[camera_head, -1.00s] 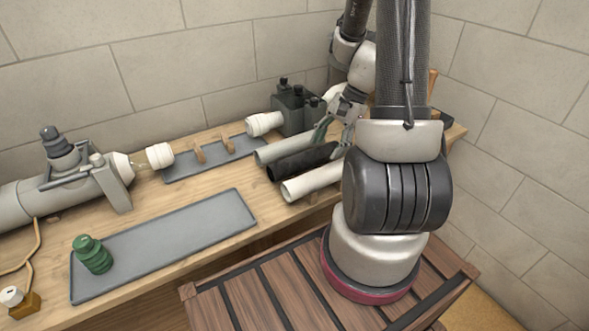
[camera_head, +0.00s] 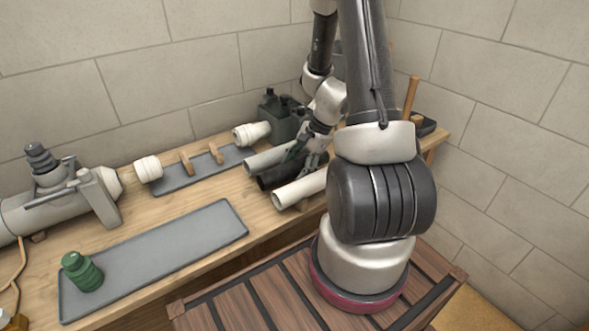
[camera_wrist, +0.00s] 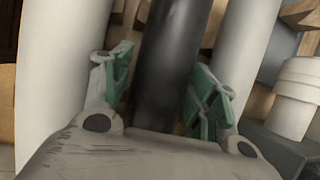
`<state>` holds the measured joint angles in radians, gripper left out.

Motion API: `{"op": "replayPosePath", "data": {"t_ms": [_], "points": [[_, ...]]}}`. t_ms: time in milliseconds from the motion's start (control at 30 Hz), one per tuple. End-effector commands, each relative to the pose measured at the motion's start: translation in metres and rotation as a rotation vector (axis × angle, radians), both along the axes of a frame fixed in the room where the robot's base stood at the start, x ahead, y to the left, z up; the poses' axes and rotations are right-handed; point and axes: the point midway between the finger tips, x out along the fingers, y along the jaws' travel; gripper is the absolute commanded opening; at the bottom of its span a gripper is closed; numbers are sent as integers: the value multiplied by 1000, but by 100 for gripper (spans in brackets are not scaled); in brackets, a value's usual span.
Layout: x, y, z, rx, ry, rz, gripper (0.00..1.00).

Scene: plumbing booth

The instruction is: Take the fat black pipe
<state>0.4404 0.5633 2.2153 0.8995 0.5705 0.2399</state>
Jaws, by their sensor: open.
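The fat black pipe (camera_head: 270,178) lies on the bench between two pale pipes, a grey one (camera_head: 262,163) behind and a white one (camera_head: 298,190) in front. My gripper (camera_head: 303,155) is over its right part, which the fingers and arm partly hide. In the wrist view the black pipe (camera_wrist: 172,60) runs between my two green-padded fingers (camera_wrist: 160,92). The fingers are open, one on each side of the pipe, with a gap at the left one. I cannot tell whether the right one touches it.
Pale pipes lie close on both sides of the black one. A dark green container block (camera_head: 285,120) and a white fitting (camera_head: 250,133) stand behind. A grey tray (camera_head: 150,262) with a green fitting (camera_head: 82,271) lies at the front left. A wooden handle (camera_head: 411,98) rises at the right.

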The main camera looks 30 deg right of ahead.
Motion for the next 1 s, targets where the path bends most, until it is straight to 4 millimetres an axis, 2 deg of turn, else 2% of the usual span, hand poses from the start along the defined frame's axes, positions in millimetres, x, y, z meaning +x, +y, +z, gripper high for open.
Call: {"op": "replayPosePath", "data": {"t_ms": [200,400,767,867,1000], "points": [[0,0,-1,-1,0,1,57],[0,0,0,-1,0,1,21],[1,0,6,-1,-3,1,21],[1,0,16,-2,-4,1,20],[1,0,40,-3,-6,2,20]]}}
